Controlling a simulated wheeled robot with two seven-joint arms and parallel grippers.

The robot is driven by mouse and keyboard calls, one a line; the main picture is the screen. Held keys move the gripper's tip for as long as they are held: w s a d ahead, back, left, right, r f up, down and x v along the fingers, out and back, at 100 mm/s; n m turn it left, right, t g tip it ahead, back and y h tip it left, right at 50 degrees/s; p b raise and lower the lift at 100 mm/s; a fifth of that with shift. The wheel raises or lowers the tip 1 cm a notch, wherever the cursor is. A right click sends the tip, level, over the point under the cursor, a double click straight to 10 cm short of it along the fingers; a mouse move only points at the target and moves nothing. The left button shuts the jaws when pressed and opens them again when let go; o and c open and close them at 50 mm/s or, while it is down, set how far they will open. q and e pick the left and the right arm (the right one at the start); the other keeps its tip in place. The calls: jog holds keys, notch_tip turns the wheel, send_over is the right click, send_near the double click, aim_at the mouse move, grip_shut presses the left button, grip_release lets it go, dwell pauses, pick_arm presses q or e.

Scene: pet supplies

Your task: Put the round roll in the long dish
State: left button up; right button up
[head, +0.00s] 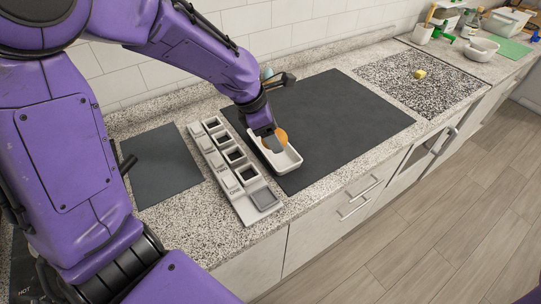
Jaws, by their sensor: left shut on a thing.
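The round roll (282,135) is orange-brown and partly hidden by my left gripper (273,143). My left gripper is shut on it and points down. The long dish (291,166) is white, with rounded corners and a raised rim. It stands at the left part of the large dark mat. The roll and the fingertips are over the dish, towards its far end. I cannot tell whether the roll touches the dish floor. My right gripper is not in view.
A grey compartment tray (241,193) stands just left of the dish. The large dark mat (345,115) is clear to the right. A smaller dark mat (165,170) lies left. A yellow block (420,74) sits on a speckled board, with containers beyond it.

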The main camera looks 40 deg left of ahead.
pick_arm(q)
jog(key=shift+w+a+f+b, duration=0.55)
jog(key=shift+w+a+f, duration=0.35)
jog(key=shift+w+f, duration=0.25)
jog(key=w+a+f, duration=0.1)
jog(key=f, duration=0.1)
jog(key=w+a+f+p, duration=0.1)
jog(key=w+f, duration=0.1)
jog(key=shift+w+a, duration=0.15)
jog(key=shift+w, duration=0.05)
jog(key=shift+a+f, duration=0.15)
jog(key=shift+f, duration=0.05)
notch_tip(320, 180, down, 3)
jog(key=shift+f, duration=0.15)
jog(key=shift+w+a+f, duration=0.1)
jog(key=shift+w, duration=0.1)
jog(key=o, duration=1.1)
jog(key=shift+s, duration=0.2)
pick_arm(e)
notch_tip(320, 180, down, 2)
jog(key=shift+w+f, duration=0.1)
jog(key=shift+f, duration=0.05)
pick_arm(q)
jog(key=shift+w, duration=0.1)
jog(key=v, duration=1.2)
jog(key=shift+p, duration=0.4)
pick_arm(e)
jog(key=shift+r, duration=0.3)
